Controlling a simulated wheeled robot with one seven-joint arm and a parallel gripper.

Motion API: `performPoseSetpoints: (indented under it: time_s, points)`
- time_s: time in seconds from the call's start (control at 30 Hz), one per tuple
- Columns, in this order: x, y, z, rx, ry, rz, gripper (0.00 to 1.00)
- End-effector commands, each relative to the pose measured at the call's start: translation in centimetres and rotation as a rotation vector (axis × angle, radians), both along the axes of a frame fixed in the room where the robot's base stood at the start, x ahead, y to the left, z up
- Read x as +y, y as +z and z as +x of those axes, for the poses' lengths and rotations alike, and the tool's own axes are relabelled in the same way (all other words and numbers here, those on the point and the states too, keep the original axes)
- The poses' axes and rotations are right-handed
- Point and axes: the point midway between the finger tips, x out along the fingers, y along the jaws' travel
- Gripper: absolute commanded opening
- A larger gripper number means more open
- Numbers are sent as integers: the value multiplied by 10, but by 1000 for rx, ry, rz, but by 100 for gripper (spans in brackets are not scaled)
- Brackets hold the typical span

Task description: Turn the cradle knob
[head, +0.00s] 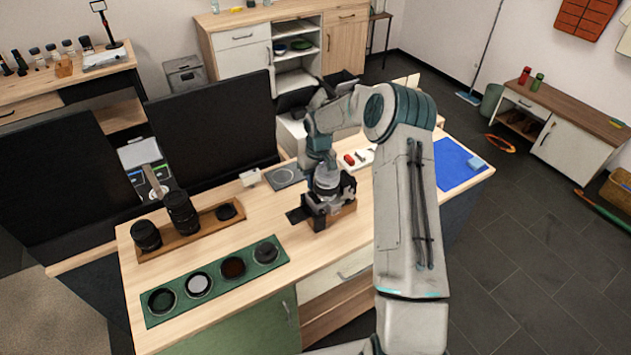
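The wooden cradle (344,213) stands on the light wood worktop, right of the middle of the bench. My arm comes over it from the right, and my gripper (321,207) points down at it. The dark fingers and dark parts at the cradle overlap, so I cannot tell whether they touch. The knob cannot be made out; the gripper and wrist cover that area. Whether the fingers are open or shut does not show at this size.
Left of the cradle are a green tray (149,320) with several round filters and a wooden rack (188,240) with black lenses. Two dark screens (215,130) stand behind. A blue mat (452,172) lies at right. The worktop in front of the cradle is clear.

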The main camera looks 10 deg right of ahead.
Motion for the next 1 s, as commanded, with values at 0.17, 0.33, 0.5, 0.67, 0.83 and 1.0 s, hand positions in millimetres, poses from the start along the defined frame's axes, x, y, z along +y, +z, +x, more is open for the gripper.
performPoseSetpoints:
  time_s: [0.17, 0.33, 0.5, 0.67, 0.83, 1.0]
  points:
    - [-2, -2, -1, 34, -3, 90, 7]
    - [-5, -4, 0, 75, -6, 215, 7]
    - [-6, -4, 1, 101, -3, 300, 7]
    - [-8, -6, 2, 137, -3, 418, 6]
    - [-8, -3, 2, 153, 1, 467, 6]
    - [-8, -3, 2, 154, 1, 465, 6]
